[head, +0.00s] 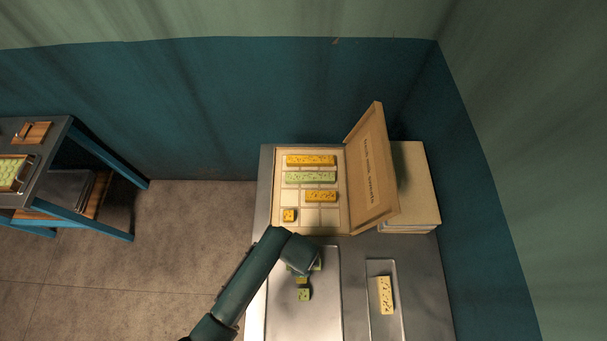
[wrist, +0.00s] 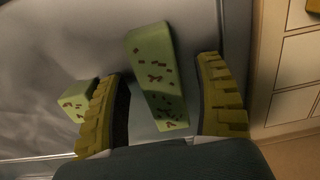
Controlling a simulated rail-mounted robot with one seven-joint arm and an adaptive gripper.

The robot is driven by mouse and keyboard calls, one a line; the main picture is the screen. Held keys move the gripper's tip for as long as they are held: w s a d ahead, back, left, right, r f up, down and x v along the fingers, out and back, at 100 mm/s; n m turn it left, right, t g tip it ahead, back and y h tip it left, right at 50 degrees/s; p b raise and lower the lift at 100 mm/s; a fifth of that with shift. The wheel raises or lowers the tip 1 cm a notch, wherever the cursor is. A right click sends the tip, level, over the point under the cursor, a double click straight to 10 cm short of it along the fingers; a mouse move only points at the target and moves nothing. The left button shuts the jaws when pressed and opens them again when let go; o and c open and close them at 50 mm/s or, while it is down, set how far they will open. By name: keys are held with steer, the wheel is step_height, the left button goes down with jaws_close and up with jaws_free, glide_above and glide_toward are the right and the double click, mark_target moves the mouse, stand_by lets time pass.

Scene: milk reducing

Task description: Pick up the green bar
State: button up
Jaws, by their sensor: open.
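A green bar with dark red specks (wrist: 152,70) lies on the metal tray, between the two yellow ribbed fingers of my gripper (wrist: 160,78) in the wrist view. The fingers are open, with a gap on both sides of the bar. A smaller green piece (wrist: 76,101) lies left of the left finger. In the head view my arm hides most of the bar and the gripper. A small green block (head: 304,294) and a yellowish piece (head: 302,280) show just below the arm's end. Another long green bar (head: 311,177) lies in the wooden box.
The open compartment box (head: 342,228) also holds a long orange bar (head: 311,160), a shorter one (head: 320,196) and an orange cube (head: 289,215). Its lid (head: 370,165) stands up at its right. A narrow tray (head: 386,328) at right holds a pale bar (head: 385,295).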

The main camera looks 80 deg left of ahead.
jaws_close()
stand_by(0.4)
